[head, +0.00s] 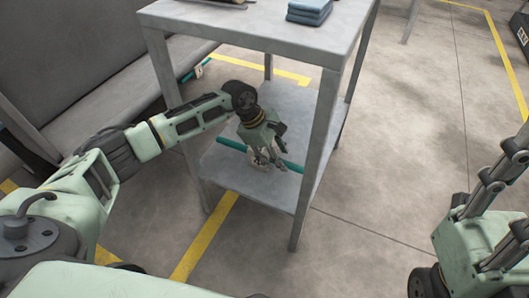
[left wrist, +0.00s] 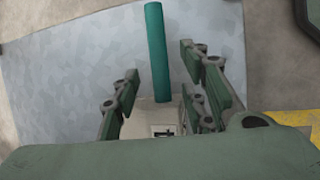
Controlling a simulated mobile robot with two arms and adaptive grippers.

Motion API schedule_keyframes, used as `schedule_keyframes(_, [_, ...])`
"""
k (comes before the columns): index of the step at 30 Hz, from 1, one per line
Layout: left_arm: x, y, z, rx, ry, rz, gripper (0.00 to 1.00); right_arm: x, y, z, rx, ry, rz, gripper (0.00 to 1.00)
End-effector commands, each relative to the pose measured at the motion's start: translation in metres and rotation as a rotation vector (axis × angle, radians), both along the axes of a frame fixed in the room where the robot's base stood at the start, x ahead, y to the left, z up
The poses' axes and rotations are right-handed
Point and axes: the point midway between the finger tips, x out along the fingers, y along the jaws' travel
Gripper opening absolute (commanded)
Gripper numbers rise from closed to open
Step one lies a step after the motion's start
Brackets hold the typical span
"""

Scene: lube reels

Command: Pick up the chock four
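A chock on the lower shelf has a beige block (head: 257,160) and a long teal handle (head: 231,145). In the left wrist view its block (left wrist: 153,118) with a white label sits low in the middle, and its handle (left wrist: 155,50) points away. I cannot read a number on it. My left gripper (head: 268,153) reaches down between the table legs, right over the chock. In the wrist view the fingers (left wrist: 160,90) stand apart on either side of the block; I cannot tell if they touch it. My right gripper (head: 485,205) is partly cut off at the right edge.
The grey metal table's lower shelf (head: 228,175) is otherwise mostly clear. Its top (head: 250,22) and legs enclose my left arm's reach. Blue folded cloths (head: 310,10) lie on top. Another teal-handled piece (head: 198,70) lies behind, near a grey bench (head: 80,50).

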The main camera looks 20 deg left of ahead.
Motion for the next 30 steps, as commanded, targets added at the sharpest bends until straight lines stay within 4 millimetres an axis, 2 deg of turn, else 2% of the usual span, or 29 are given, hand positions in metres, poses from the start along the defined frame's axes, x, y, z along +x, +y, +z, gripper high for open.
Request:
schedule_keyframes(6, [0.005, -0.013, -0.034, -0.001, 0.001, 0.000, 0.40, 0.000, 0.001, 0.004, -0.003, -0.048, -0.003, 0.40])
schedule_keyframes(9, [0.007, -0.017, -0.042, -0.001, 0.001, 0.000, 0.40, 0.000, 0.002, 0.007, -0.005, -0.063, -0.004, 0.40])
schedule_keyframes(18, [0.008, -0.019, -0.044, 0.000, 0.000, 0.001, 0.39, 0.000, 0.002, 0.010, -0.006, -0.066, -0.003, 0.40])
schedule_keyframes(30, [0.008, -0.019, -0.043, 0.000, 0.000, 0.001, 0.04, 0.000, 0.002, 0.010, -0.006, -0.066, -0.003, 0.40])
